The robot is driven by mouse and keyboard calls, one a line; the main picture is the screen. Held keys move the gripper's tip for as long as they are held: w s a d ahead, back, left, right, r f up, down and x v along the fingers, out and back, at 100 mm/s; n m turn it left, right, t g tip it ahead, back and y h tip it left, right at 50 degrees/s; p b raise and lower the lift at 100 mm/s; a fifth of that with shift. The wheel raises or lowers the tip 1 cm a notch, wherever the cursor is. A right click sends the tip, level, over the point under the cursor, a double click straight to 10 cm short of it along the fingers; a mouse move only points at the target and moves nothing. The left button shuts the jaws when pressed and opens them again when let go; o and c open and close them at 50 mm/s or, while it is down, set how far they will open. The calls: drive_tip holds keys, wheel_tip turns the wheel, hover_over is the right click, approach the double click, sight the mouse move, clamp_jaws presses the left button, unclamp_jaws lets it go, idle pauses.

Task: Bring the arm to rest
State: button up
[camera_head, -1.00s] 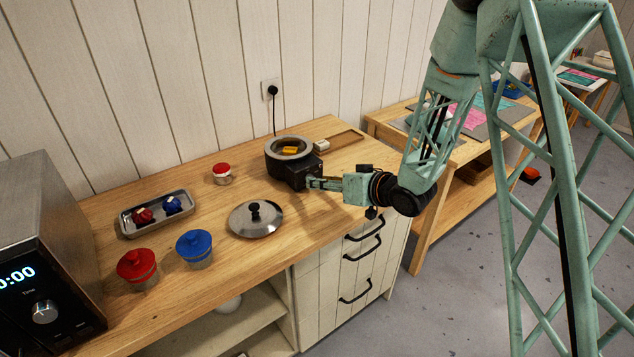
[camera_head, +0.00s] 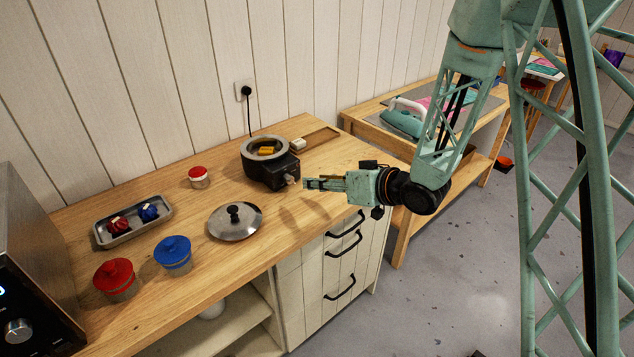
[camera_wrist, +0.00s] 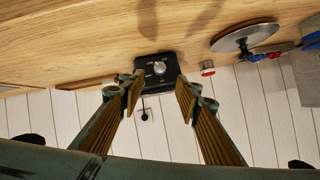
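My gripper (camera_head: 310,184) is held out level above the front right part of the wooden counter (camera_head: 190,190). It is apart from the black heater (camera_head: 268,172), to the right of its front knob. In the wrist view my gripper (camera_wrist: 158,88) shows its two fingers spread, with nothing between them. Beyond the fingertips there, the heater's black control box (camera_wrist: 160,72) and its pale knob (camera_wrist: 159,67) show. The heater carries a metal pot (camera_head: 247,147) with yellow pieces (camera_head: 266,150) in it.
A microwave (camera_head: 25,265) is at left. A second table (camera_head: 370,130) holds a teal iron (camera_head: 402,120).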

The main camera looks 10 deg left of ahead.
idle(0.4)
drive_tip(key=w+d+r+m+t+h, duration=0.1)
drive_tip(key=d+r+h, duration=0.2)
drive_tip(key=d+r, duration=0.4)
drive_tip(key=w+d+r+m+t+h, duration=0.1)
drive_tip(key=d+r+h, duration=0.25)
drive_tip(key=d, duration=0.55)
drive_tip(key=s+d+r+m+h, duration=0.1)
drive_tip(key=s+d+r+h, duration=0.1)
drive_tip(key=s+d+r, duration=0.4)
drive_tip(key=s+d+r+m+h, duration=0.1)
drive_tip(key=s+d+r+h, duration=0.2)
drive_tip(key=d, duration=0.6)
drive_tip(key=s+d+r+m+g, duration=0.1)
drive_tip(key=s+d+r, duration=0.25)
drive_tip(key=s, duration=0.45)
drive_tip(key=s+d+r+m+g, duration=0.15)
drive_tip(key=s+d, duration=0.25)
drive_tip(key=s, duration=0.5)
drive_tip(key=s+r+m+g, duration=0.1)
drive_tip(key=s+g, duration=0.1)
drive_tip(key=s, duration=2)
drive_tip(key=shift+a+r+m, duration=0.15)
drive_tip(key=shift+r+m, duration=0.2)
